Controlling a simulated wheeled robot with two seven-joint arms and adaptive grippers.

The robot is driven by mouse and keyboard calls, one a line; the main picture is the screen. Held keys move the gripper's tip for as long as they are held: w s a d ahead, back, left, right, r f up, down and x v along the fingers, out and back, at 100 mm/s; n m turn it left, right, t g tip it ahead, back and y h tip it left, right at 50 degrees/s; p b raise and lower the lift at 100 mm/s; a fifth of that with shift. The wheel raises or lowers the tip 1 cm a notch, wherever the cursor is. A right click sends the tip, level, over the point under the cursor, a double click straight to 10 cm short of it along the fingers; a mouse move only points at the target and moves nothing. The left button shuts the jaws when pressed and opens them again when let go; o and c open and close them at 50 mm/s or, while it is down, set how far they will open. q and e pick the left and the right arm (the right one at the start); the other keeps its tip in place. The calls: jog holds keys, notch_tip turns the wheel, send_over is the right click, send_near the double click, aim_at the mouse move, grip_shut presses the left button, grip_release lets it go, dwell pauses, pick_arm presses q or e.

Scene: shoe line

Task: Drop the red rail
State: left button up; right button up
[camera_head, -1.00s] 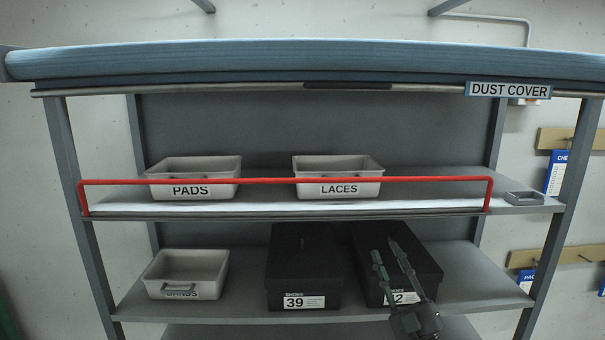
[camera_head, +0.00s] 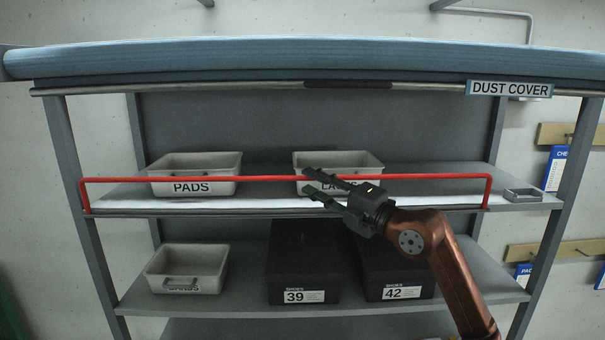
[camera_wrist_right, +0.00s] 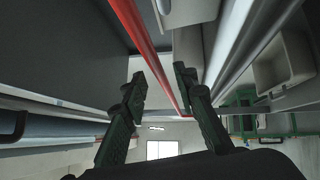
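The red rail (camera_head: 240,179) stands upright along the front of the upper shelf, its two ends bent down to the shelf edge. My right gripper (camera_head: 308,181) is in front of the rail's middle, fingers pointing left, one finger overlapping the bar. The fingers are apart. In the right wrist view the rail (camera_wrist_right: 140,35) runs between the open fingers (camera_wrist_right: 158,72); I cannot tell whether they touch it. My left gripper is not in view.
A PADS bin (camera_head: 195,163) and a LACES bin (camera_head: 360,161), partly hidden by my gripper, stand behind the rail. Below are another bin (camera_head: 205,262) and boxes 39 (camera_head: 300,262) and 42 (camera_head: 385,265). The rolled dust cover (camera_head: 300,62) hangs above.

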aim_at(306, 180)
jog(key=shift+p+x, duration=0.6)
jog(key=shift+x, duration=1.15)
jog(key=shift+c, duration=0.7)
grip_shut()
